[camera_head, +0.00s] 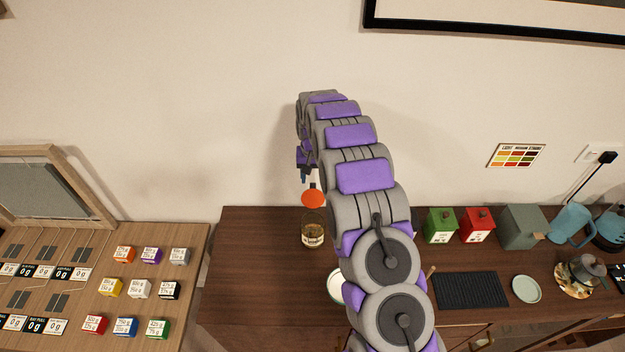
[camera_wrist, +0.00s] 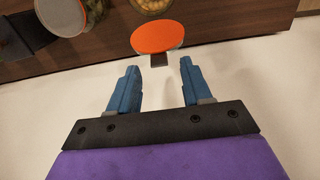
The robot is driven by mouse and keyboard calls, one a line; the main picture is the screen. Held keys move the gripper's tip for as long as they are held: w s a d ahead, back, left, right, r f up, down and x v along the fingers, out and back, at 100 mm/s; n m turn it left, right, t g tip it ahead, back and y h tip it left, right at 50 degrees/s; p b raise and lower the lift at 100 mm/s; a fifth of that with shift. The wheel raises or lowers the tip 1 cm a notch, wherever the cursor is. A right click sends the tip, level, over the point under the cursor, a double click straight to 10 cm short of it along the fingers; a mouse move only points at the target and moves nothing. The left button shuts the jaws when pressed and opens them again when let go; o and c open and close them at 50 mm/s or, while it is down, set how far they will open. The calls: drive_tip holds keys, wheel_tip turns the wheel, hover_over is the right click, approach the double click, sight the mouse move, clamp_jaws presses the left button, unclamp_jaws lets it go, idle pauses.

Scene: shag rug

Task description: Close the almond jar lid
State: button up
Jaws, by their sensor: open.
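The almond jar (camera_head: 312,235) is a clear jar with brown contents and a pale label, standing near the back edge of the dark wooden cabinet. Its round orange lid (camera_head: 313,198) is raised open above the jar's back side. In the wrist view the lid (camera_wrist: 157,36) lies between the jar's mouth (camera_wrist: 151,5) and my gripper, with a small dark tab on its near edge. My gripper (camera_wrist: 158,68) is open and empty, its blue fingers pointing toward the lid, apart from it. In the head view my gripper (camera_head: 304,177) is just above the lid, partly hidden by my arm.
A white round dish (camera_head: 336,286) is partly behind my arm. Green (camera_head: 440,226) and red (camera_head: 477,225) canisters, a black mat (camera_head: 471,291) and a pale plate (camera_head: 526,289) are to the right. A board with coloured blocks (camera_head: 140,289) is left. The cabinet left of the jar is clear.

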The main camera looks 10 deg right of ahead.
sight(313, 195)
drive_tip(key=shift+f, duration=1.15)
drive_tip(key=shift+c, duration=0.4)
clamp_jaws()
